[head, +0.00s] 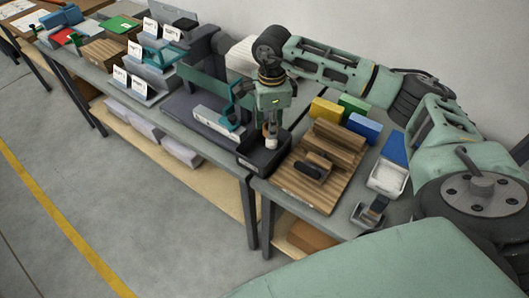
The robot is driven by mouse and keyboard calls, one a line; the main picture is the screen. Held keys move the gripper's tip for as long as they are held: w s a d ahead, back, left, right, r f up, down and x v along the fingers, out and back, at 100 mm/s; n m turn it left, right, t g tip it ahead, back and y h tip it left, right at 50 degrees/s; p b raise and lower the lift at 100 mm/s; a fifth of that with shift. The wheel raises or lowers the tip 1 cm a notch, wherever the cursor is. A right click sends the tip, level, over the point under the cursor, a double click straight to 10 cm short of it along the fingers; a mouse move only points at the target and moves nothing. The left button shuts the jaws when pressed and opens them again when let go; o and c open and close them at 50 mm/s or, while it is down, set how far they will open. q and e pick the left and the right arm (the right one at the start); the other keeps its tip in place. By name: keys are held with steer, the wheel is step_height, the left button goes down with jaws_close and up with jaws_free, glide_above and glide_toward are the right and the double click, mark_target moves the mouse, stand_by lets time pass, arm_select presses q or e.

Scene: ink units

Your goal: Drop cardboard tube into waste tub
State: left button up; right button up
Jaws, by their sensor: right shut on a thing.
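My right gripper (270,131) points down near the middle of the head view. It is shut on a small pale, roundish piece (271,143), which looks like the end of the cardboard tube; the fingers cover the rest. Just below is a dark open box (257,168) at the bench's front edge, which looks like the waste tub. The tube is over or just inside its opening; I cannot tell which. What lies in the box is hidden. My left gripper is out of view.
A wooden board (322,188) with a dark-handled block lies right of the box. Yellow (326,111), green and blue blocks stand behind it. A white bin (388,178) is further right. A grey machine with teal parts (205,105) stands to the left.

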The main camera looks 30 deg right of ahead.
steer(key=o, duration=0.9)
steer(key=shift+c, duration=0.2)
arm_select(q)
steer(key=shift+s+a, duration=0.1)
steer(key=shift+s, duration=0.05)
arm_select(e)
step_height(320, 180, up, 12)
